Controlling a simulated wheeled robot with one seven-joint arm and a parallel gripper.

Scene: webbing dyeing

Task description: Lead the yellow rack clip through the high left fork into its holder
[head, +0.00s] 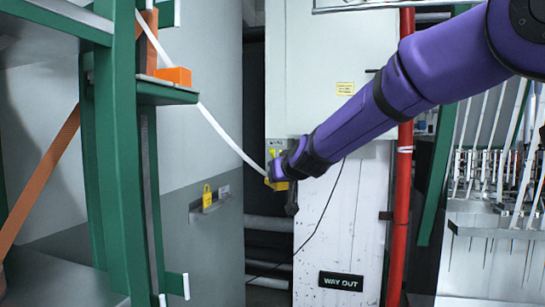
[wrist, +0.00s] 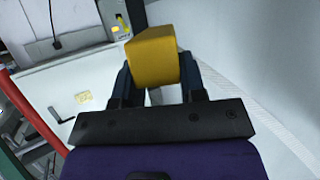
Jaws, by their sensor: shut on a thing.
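My gripper (head: 273,172) is shut on the yellow rack clip (head: 277,184), in front of the white panel in the head view. In the wrist view the clip (wrist: 152,57) is a yellow block between the two dark fingers of my gripper (wrist: 155,80). A white webbing strap (head: 222,133) runs from the clip up and left, past an orange block (head: 175,76) on the green frame. The strap also shows pale at the right of the wrist view (wrist: 270,118). I cannot tell which part is the high left fork, nor pick out the holder.
A green frame (head: 117,150) stands at the left. A yellow padlock-like piece (head: 207,196) is on the grey wall. A red pipe (head: 403,150) stands right of the white panel (head: 318,60). A rack with several hanging straps (head: 490,175) is at far right.

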